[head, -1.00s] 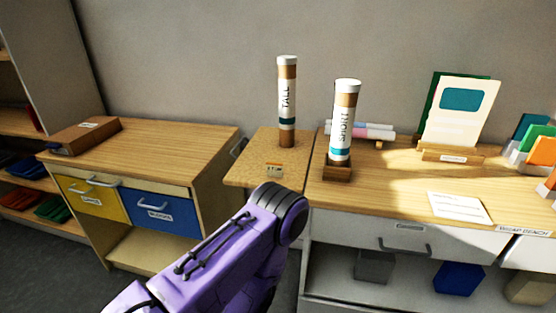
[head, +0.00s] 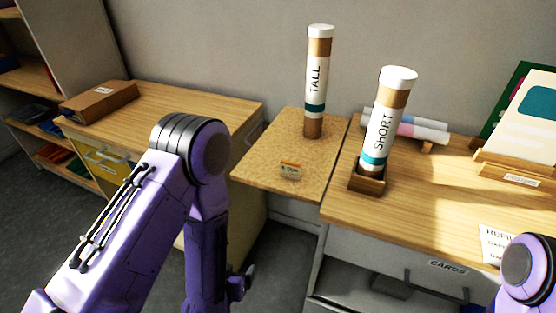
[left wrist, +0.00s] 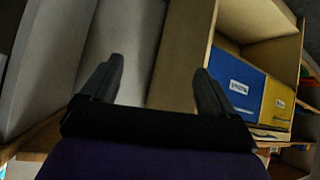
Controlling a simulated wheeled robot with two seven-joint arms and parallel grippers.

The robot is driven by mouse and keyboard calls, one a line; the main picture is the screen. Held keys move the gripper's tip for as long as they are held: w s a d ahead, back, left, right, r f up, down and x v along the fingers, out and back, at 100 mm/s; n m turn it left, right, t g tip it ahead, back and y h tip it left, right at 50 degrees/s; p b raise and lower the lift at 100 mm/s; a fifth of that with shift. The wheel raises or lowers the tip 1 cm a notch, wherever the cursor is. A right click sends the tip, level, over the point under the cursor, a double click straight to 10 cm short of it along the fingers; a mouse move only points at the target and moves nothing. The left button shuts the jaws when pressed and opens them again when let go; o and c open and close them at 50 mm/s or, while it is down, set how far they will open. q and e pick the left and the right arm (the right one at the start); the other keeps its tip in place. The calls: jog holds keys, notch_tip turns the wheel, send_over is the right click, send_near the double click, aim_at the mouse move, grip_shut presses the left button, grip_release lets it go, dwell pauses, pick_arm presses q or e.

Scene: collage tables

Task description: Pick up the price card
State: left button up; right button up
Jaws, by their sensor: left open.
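The price card cannot be made out in the left wrist view. My right arm shows at the lower right, its gripper out of view.
The short tube (head: 386,125) stands in a wooden holder (head: 367,181) on the right table, close to the stand. A brown box (head: 98,101) lies on the left table. The left wrist view shows a blue drawer (left wrist: 238,88) and a yellow drawer (left wrist: 277,104).

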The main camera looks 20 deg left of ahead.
pick_arm(q)
jog(key=w+d+r+m+t, duration=0.1)
jog(key=w+d+r+t, duration=0.15)
jog(key=r, duration=0.25)
jog(key=w+d+r+m+t, duration=0.1)
jog(key=w+r, duration=0.2)
jog(key=r, duration=0.2)
jog(key=m+t+h+p, duration=0.2)
jog(key=t, duration=0.3)
send_near(290, 165)
jog(key=w+p, duration=0.3)
jog(key=w, duration=0.5)
jog(key=shift+d+r+p, duration=0.1)
jog(key=shift+r+p, duration=0.05)
jog(key=shift+p, duration=0.2)
jog(key=shift+w+f, duration=0.2)
jog(key=shift+w, duration=0.3)
jog(key=shift+s, duration=0.1)
jog(key=c, duration=1.2)
pick_arm(e)
notch_tip(290, 165, up, 6)
jog(key=shift+s+r, duration=0.2)
jog(key=shift+r, duration=0.05)
jog(key=shift+d, duration=0.1)
